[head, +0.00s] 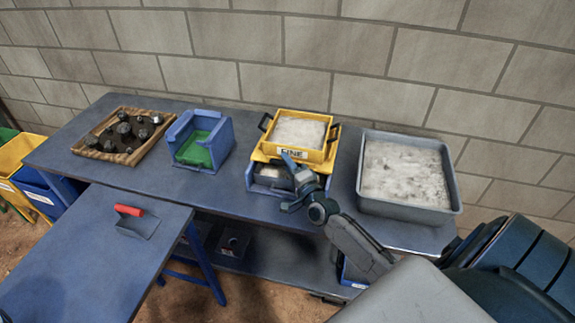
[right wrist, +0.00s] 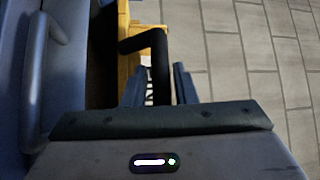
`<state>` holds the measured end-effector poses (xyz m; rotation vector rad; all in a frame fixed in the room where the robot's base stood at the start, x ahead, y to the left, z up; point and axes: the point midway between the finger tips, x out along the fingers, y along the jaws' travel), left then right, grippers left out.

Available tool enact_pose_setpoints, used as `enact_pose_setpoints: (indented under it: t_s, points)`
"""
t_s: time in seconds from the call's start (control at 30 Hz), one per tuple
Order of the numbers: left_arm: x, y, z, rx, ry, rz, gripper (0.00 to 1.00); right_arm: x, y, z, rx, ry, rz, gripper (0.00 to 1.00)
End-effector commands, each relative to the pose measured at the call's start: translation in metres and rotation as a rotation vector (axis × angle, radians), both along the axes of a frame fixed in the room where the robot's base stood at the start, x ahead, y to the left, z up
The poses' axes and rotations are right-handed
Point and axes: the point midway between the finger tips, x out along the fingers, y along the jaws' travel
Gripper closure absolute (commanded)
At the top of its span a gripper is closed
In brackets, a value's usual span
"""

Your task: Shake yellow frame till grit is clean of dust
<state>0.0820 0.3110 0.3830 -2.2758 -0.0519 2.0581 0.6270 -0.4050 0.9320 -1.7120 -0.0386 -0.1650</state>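The yellow frame (head: 291,152), labelled FINE, has black side handles and holds pale, mottled grit (head: 299,132). It sits on a yellow stand over a blue tray (head: 262,187) on the blue bench. My right gripper (head: 292,182) is in front of the frame, its fingers apart. In the right wrist view, my right gripper (right wrist: 158,88) has a black handle (right wrist: 160,65) showing between its fingers, with yellow frame (right wrist: 124,45) behind. Gaps show beside the handle, and I cannot tell whether the fingers reach around it. My left gripper is out of view.
A grey tub (head: 454,190) of pale material stands to the right. A blue bin with a green inside (head: 196,152) and a wooden tray (head: 80,148) of dark rocks stand left. A red-handled scoop (head: 138,223) lies on the nearer, mostly clear table (head: 90,265). A block wall is behind.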

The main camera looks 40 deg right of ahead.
Motion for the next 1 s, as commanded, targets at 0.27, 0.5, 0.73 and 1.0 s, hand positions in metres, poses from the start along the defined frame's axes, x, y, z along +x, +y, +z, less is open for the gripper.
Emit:
enact_pose_setpoints:
  t_s: [0.27,0.5,0.73,1.0]
  points:
    - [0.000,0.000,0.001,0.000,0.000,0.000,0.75,-0.009,0.001,-0.002,0.000,0.001,0.001,0.75]
    - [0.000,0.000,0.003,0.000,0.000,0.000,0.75,-0.050,0.003,-0.008,0.000,0.004,0.001,0.75]
    - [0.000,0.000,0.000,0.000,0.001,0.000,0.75,-0.089,0.006,-0.013,-0.001,0.001,0.001,0.75]
    - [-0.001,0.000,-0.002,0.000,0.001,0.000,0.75,-0.106,0.007,-0.015,0.000,0.000,0.000,0.75]
